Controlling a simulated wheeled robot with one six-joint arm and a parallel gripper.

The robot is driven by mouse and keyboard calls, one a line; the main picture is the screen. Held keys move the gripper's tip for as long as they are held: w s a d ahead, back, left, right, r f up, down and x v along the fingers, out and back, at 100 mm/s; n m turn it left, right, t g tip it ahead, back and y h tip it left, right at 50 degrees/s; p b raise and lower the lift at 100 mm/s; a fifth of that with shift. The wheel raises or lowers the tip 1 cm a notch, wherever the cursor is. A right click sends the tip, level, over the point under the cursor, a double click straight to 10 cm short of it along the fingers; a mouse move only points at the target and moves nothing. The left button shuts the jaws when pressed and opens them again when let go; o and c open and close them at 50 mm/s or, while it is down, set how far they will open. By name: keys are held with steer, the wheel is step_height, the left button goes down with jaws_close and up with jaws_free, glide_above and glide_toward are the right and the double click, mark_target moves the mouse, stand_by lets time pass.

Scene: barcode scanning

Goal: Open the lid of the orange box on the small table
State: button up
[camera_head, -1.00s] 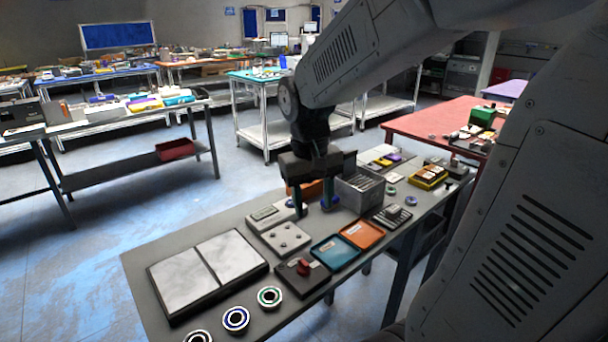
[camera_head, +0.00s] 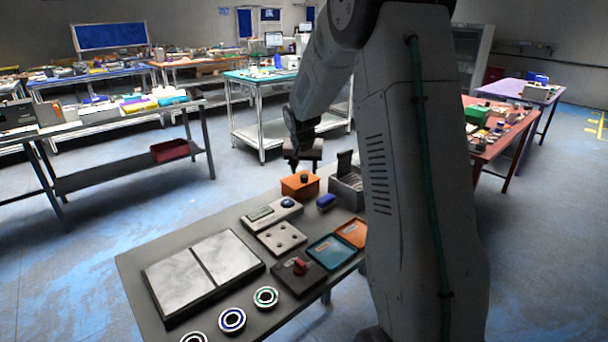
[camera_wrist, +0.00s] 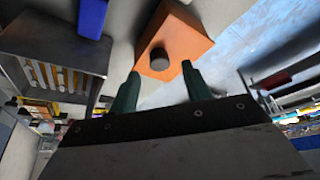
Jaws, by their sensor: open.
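The orange box (camera_head: 300,186) stands on the small grey table (camera_head: 225,226), with a dark round knob (camera_head: 304,178) on top of its lid. The lid is on the box. In the wrist view, the orange box (camera_wrist: 172,42) and its dark knob (camera_wrist: 159,58) lie just beyond my fingertips. My gripper (camera_wrist: 160,76) is open, with its two green fingers apart and nothing between them. In the head view, my gripper (camera_head: 302,165) is above and behind the box, its fingers mostly hidden.
A white device (camera_head: 272,213) lies in front. Teal (camera_head: 331,250) and orange (camera_head: 352,232) trays lie nearer. My arm hides the table's right part.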

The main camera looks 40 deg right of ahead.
mark_target(305, 175)
steer(key=shift+x, duration=1.55)
jaws_close()
steer(key=shift+d, duration=0.1)
